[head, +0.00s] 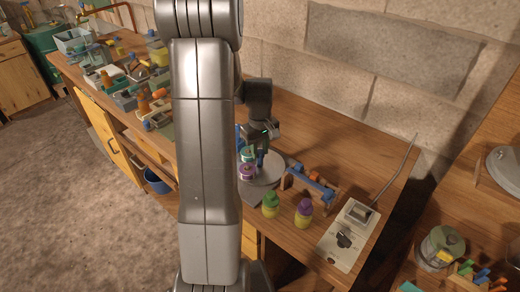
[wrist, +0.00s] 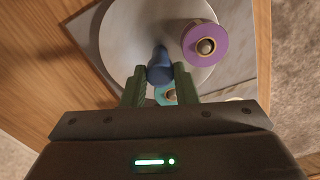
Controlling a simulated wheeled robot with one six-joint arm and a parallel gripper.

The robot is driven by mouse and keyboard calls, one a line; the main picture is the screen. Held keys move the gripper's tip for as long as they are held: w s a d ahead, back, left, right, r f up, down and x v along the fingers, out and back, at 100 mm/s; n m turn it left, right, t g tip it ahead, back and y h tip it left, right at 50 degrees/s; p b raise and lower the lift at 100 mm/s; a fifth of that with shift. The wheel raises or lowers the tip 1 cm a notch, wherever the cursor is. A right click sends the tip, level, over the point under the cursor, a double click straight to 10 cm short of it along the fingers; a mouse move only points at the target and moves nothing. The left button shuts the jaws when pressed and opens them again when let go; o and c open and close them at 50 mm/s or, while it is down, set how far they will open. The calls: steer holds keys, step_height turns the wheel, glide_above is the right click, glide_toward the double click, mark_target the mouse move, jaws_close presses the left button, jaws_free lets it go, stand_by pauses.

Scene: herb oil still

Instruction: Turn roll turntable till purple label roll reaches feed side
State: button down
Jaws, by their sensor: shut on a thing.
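The grey round turntable (head: 268,176) stands on the bench and fills the upper middle of the wrist view (wrist: 125,35). The purple label roll (head: 247,173) sits upright near its front left edge, and at upper right in the wrist view (wrist: 191,47). A teal roll (head: 246,155) is behind it, partly hidden by a finger in the wrist view (wrist: 165,97). My gripper (head: 261,148) is over the turntable, its green fingers (wrist: 160,78) shut on an upright blue peg (wrist: 159,66). The purple roll is beside the fingers, apart from them.
A small rack with a blue bar (head: 313,184) stands right of the turntable. A green-capped bottle (head: 270,206) and a purple-capped bottle (head: 304,213) stand in front. A switch box (head: 347,236) is farther right. Many tools and bins crowd the bench at left.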

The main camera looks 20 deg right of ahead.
steer(key=shift+m+b, duration=0.65)
steer(key=shift+m, duration=1.45)
steer(key=shift+m+b, duration=0.5)
steer(key=shift+m, duration=1.6)
steer(key=shift+w+d+m+b, duration=0.1)
steer(key=shift+m+b, duration=0.25)
steer(key=shift+m, duration=1.85)
steer(key=shift+r+m, duration=0.1)
steer(key=shift+m, duration=1.6)
steer(key=shift+m+b, duration=0.3)
steer(key=shift+m, duration=0.2)
steer(key=c, duration=1.1)
jaws_free()
steer(key=shift+c, duration=0.2)
